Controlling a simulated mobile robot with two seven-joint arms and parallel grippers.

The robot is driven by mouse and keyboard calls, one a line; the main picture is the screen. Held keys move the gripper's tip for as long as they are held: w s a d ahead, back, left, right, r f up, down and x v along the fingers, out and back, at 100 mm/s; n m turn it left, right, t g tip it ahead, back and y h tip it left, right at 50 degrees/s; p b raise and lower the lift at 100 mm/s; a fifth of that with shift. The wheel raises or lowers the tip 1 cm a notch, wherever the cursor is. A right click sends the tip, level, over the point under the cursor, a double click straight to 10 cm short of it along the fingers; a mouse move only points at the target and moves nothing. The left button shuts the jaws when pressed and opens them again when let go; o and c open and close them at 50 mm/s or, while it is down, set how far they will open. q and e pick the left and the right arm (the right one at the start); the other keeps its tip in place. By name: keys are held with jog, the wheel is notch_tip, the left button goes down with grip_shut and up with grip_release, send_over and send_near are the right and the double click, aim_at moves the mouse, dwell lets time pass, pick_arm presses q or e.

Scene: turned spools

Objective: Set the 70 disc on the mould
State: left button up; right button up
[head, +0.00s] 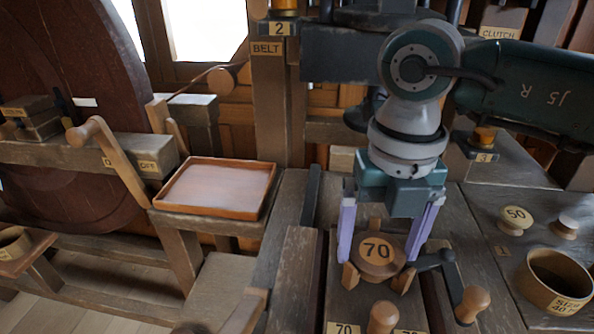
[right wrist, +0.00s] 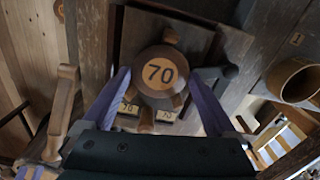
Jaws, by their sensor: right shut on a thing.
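The 70 disc (head: 377,249) is a round wooden piece with a dark 70 on its pale top. My right gripper (head: 378,262) points down, its two purple fingers shut on the disc from both sides. The right wrist view also shows the disc (right wrist: 161,74) between the fingers. Below it is a wooden block (head: 355,301) with wooden pegs and 70 labels, which looks like the mould. The disc hides its middle, and I cannot tell whether the disc touches it. My left gripper is not in view.
A black crank with a wooden knob (head: 472,303) stands close on the right. A 50 knob (head: 514,221) and a round wooden cup (head: 557,281) are farther right. A shallow tray (head: 217,188) lies left. A large dark wheel (head: 75,100) stands at the far left.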

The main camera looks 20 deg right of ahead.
aim_at(378, 254)
jog(key=o, duration=1)
jog(key=shift+c, duration=0.2)
jog(key=shift+r+p, duration=0.4)
notch_tip(378, 254, up, 12)
jog(key=shift+f, duration=0.1)
